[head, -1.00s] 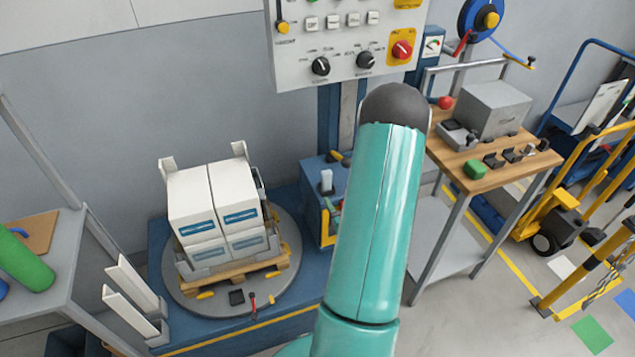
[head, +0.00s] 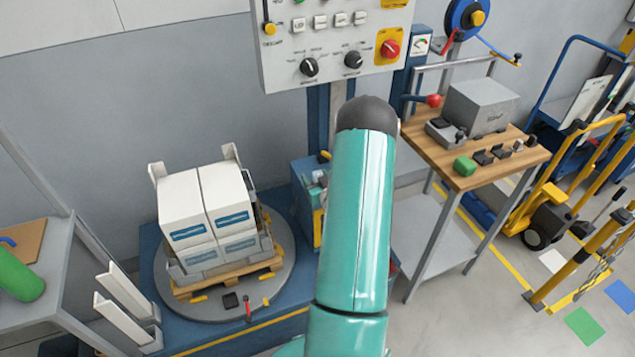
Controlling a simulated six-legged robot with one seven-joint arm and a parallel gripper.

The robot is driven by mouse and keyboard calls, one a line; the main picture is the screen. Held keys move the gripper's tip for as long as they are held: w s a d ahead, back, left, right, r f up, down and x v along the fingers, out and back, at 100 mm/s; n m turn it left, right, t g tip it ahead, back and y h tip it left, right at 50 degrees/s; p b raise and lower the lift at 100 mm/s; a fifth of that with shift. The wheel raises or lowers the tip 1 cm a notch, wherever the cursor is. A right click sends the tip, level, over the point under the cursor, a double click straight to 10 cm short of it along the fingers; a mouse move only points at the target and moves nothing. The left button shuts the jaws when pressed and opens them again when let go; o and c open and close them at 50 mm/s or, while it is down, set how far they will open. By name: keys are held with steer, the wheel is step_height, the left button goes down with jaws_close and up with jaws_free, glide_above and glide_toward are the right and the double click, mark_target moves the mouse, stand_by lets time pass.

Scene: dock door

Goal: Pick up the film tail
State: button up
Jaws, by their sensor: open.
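I cannot make out a film tail in the head view. A stack of white boxes (head: 205,210) with blue labels stands on a wooden pallet (head: 228,278) on the round grey turntable (head: 190,308). A blue unit (head: 303,178) with a small pale part and yellow edging stands right of the boxes. It is partly behind my teal arm, so its details are hidden. My arm rises through the middle of the view to a dark rounded joint. My gripper is not in view.
A grey control panel (head: 335,45) with knobs hangs above.

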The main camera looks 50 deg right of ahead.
steer(key=shift+w+d, duration=0.1)
steer(key=shift+w, duration=0.05)
steer(key=c, duration=1)
steer(key=shift+c, duration=0.2)
steer(key=shift+r, duration=0.1)
